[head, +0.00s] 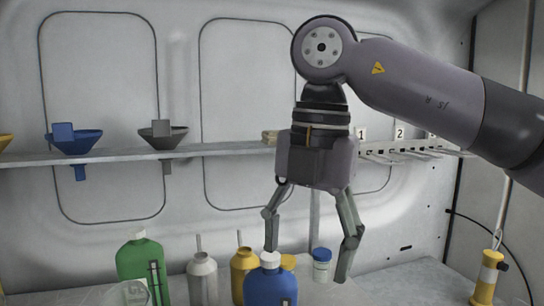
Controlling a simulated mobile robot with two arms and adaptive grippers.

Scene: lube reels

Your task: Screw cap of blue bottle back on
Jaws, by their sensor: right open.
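The blue bottle (270,288) stands at the bottom edge of the head view, with its lower part cut off. A white cap (270,260) sits on its top; I cannot tell whether it is screwed tight. My right gripper (308,262) hangs pointing down with its fingers spread wide and nothing between them. Its left fingertip shows just above and beside the white cap, and its right fingertip is well to the right of the bottle. I cannot tell whether the left finger touches the cap. My left gripper is not in view.
A green bottle (140,268), a grey can (202,279) and a yellow can (243,270) stand left of the blue bottle. A small blue-lidded jar (321,268) stands behind the gripper. A shelf (110,155) holds funnels.

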